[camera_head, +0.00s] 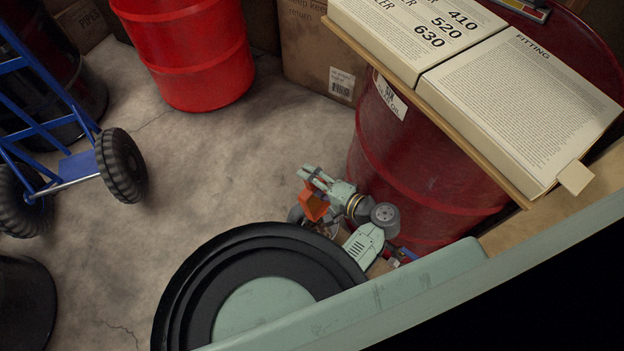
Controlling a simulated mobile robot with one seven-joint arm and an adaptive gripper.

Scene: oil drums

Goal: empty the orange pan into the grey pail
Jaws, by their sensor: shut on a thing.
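My gripper (314,180) is low, near the floor, in front of the dark red drum. It is shut on the orange pan (315,205), a small orange shape seen partly behind the fingers. The pan looks tilted, and its inside is hidden from this view. A small grey rounded shape (296,214) shows just below and left of the pan, partly cut off by my black round body part. I cannot tell for sure whether it is the grey pail, or whether the pan is over it.
The dark red drum (420,170) stands right of my gripper, with a board and open book (520,105) above. A bright red drum (190,50) and cardboard box (320,55) stand behind. A blue hand truck (75,165) is left. Bare floor (215,160) lies between.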

